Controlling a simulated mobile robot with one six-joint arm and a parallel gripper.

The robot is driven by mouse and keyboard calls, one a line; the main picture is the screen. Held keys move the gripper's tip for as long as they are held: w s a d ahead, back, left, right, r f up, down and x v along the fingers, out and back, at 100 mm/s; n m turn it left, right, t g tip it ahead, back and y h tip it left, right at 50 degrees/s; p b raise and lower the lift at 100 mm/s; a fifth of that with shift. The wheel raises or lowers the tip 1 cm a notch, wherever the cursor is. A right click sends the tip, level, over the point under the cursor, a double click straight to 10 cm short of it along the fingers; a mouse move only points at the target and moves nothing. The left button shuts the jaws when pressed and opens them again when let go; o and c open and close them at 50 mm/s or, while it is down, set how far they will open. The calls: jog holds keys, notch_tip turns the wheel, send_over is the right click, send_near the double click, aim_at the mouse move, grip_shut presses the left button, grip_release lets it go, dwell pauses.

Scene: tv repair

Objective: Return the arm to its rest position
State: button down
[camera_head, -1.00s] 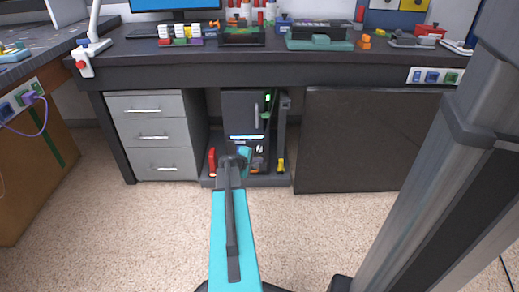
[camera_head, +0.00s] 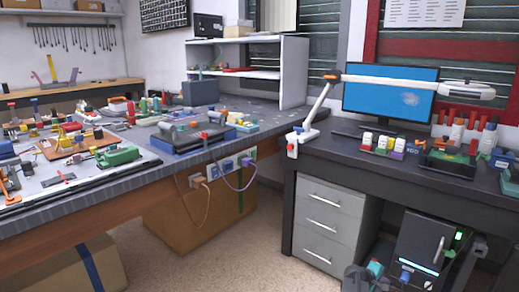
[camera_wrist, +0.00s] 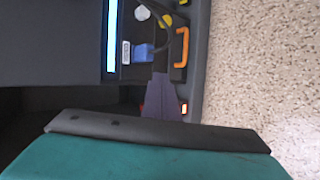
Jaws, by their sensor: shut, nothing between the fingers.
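My gripper shows in the wrist view (camera_wrist: 161,78) as a narrow grey-purple shape with its fingers together, shut and empty. In the head view only part of my arm's end, dark with teal, shows at the bottom edge, in front of the dark cabinet (camera_head: 420,245) under the desk. The fingertips cannot be made out there. The wrist view does not show whether the fingers touch the unit.
The dark desk (camera_head: 390,168) carries a monitor (camera_head: 390,92), a lamp and small parts. Grey drawers (camera_head: 328,225) stand below it. A cluttered workbench (camera_head: 110,180) fills the left, with cables hanging from its edge. Bare carpet (camera_head: 175,255) lies between the benches.

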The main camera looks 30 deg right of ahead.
jog(key=w+a+r+n+t+y+p, duration=0.1)
jog(key=w+a+p, duration=0.4)
jog(key=a, duration=0.7)
jog(key=w+a+r+n+y+p, duration=0.1)
jog(key=w+a+y+p, duration=0.15)
jog(key=a+p, duration=0.65)
jog(key=w+a+n+t+y+p, duration=0.15)
jog(key=w+a+p, duration=0.25)
jog(key=a, duration=1)
jog(key=s+a+r+m+g+y+p, duration=0.2)
jog(key=s+a+p, duration=0.4)
jog(key=s+a, duration=0.6)
jog(key=s+a+r+m+g+y+p, duration=0.2)
jog(key=s+a+r+g+y+p, duration=0.2)
jog(key=s+a, duration=0.8)
jog(key=a+g+p, duration=0.1)
jog(key=a+p, duration=0.1)
jog(key=a, duration=0.6)
jog(key=shift+s+r+m+p, duration=0.3)
jog(key=shift+m, duration=0.05)
